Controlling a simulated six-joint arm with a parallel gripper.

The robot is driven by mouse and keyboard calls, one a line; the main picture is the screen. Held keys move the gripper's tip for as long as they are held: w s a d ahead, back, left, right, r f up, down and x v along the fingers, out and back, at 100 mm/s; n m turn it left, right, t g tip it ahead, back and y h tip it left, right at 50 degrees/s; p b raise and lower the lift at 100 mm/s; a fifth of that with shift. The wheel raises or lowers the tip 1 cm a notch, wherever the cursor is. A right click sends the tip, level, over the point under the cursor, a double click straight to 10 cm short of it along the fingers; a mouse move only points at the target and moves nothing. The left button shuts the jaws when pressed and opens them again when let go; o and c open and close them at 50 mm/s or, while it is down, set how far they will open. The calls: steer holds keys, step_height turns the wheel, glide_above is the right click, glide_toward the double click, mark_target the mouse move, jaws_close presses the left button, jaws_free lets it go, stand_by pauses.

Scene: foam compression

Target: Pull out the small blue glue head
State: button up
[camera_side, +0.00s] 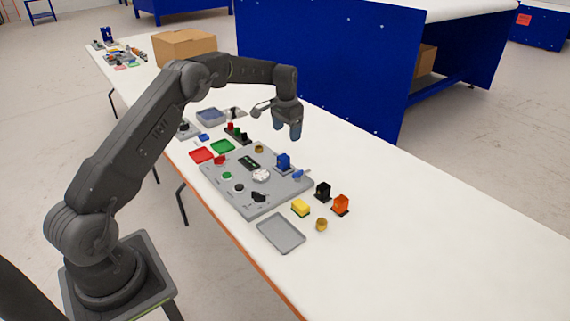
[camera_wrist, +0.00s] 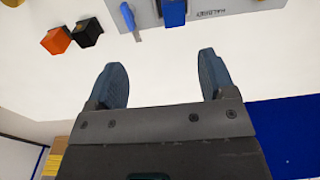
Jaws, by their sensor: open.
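My gripper (camera_side: 288,136) is open and empty, pointing down above the table behind the grey board (camera_side: 225,192). In the wrist view its two fingers (camera_wrist: 161,62) are apart with bare white table between them. A small, thin blue piece (camera_side: 300,175) is at the board's right edge; it also shows at the top of the wrist view (camera_wrist: 128,16). An upright blue block (camera_side: 284,161) stands near it on the board, and its wrist-view part (camera_wrist: 174,13) is cut by the frame. I cannot tell for sure which blue part is the glue head. My gripper touches neither.
A black block (camera_side: 323,191), an orange block (camera_side: 341,204), a yellow block (camera_side: 301,208) and a brass ring (camera_side: 321,224) stand right of the board. A grey tray (camera_side: 281,248) lies in front. Red (camera_side: 201,155) and green (camera_side: 222,146) trays lie left. The table's right part is clear.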

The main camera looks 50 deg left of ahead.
glide_above(283, 156)
step_height(283, 156, down, 5)
steer(key=shift+r, duration=0.15)
steer(key=shift+f, duration=4.5)
steer(key=shift+c, duration=0.4)
jaws_close()
steer(key=shift+r, duration=3.05)
